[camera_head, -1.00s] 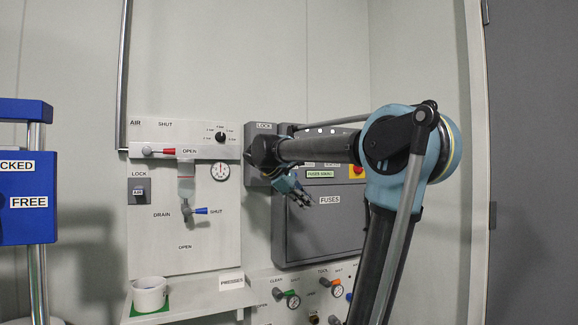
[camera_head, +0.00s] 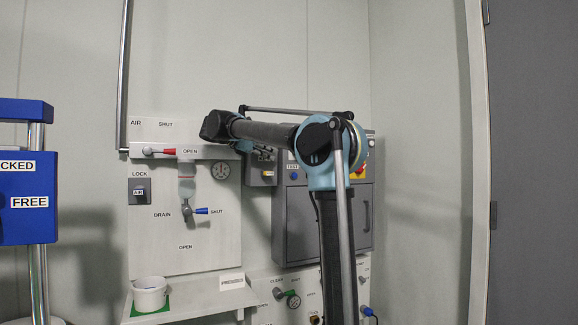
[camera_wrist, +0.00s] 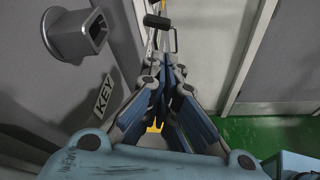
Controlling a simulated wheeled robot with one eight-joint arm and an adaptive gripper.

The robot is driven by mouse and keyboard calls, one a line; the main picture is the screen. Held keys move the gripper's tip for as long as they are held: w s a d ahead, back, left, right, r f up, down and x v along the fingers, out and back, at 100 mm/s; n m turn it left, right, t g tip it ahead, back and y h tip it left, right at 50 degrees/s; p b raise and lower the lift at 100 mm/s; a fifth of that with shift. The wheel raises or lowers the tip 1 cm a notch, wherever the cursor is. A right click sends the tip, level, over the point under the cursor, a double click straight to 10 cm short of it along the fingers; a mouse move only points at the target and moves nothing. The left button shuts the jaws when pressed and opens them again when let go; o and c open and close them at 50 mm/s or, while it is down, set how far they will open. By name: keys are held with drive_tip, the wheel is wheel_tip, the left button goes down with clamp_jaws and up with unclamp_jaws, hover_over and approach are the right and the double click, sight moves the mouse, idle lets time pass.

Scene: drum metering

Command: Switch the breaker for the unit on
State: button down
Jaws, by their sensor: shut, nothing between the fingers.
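My arm covers much of that strip, and I cannot make out a breaker switch in either view.
A red and yellow button (camera_head: 360,172) sits at the strip's right. A grey square-mouthed fitting (camera_wrist: 76,36) and a KEY label (camera_wrist: 104,92) are left of the fingers in the wrist view. The air panel (camera_head: 150,225) is to the left; the wall to the right is clear.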

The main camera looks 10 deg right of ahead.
sight(290, 161)
drive_tip(key=shift+d, duration=0.1)
drive_tip(key=x, duration=1)
drive_tip(key=shift+d, duration=0.2)
